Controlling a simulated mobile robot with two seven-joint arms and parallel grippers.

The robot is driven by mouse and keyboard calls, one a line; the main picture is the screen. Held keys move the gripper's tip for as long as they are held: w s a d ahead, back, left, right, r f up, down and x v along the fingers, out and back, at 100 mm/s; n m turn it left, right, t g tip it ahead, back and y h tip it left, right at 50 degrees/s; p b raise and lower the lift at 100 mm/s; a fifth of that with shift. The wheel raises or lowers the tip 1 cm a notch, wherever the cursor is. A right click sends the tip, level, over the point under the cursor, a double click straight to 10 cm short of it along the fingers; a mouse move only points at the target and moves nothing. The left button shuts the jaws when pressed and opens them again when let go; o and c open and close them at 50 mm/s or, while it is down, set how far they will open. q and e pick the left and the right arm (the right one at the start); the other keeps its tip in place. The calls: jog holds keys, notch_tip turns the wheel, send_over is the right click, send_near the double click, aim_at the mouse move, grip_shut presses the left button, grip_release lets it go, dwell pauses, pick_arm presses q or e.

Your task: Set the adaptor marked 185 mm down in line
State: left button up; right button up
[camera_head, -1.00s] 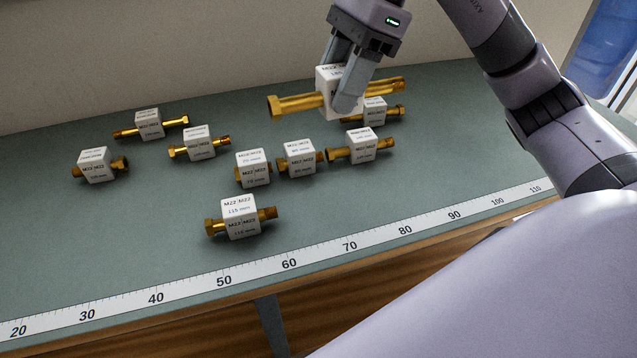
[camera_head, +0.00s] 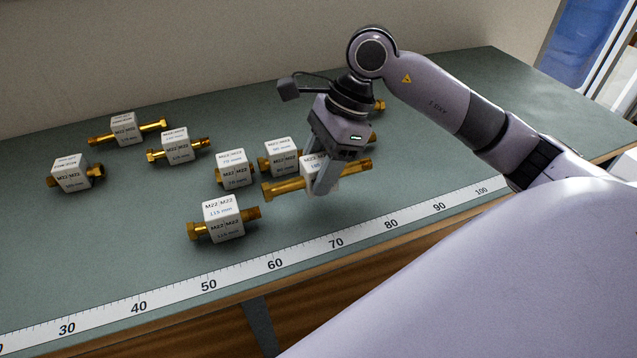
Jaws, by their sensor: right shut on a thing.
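My right gripper (camera_head: 322,178) is shut on a long brass adaptor (camera_head: 285,187) with a white label block. The block reads something like 185, partly covered by the fingers. The adaptor is low over the bench or on it; I cannot tell whether it touches. It lies roughly level, right of the adaptor marked 115 mm (camera_head: 223,218) and in front of an adaptor with a white block (camera_head: 281,156). Another adaptor (camera_head: 234,167) stands just left of that one. My left gripper is not in view.
More adaptors stand at the left: one at far left (camera_head: 71,173), one at the back (camera_head: 125,128) and one beside it (camera_head: 175,146). Others are partly hidden behind my right gripper. A measuring strip (camera_head: 305,252) runs along the bench's front edge. The bench (camera_head: 110,255) is clear at front left.

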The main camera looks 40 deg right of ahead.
jog(key=shift+f, duration=1.85)
jog(key=shift+f, duration=0.1)
jog(key=shift+f+b, duration=0.15)
jog(key=shift+b, duration=0.15)
jog(key=o, duration=1.2)
jog(key=shift+r+p, duration=0.35)
jog(key=shift+p, duration=0.05)
jog(key=v, duration=1.1)
jog(key=shift+d+r, duration=0.25)
jog(key=shift+r, duration=0.1)
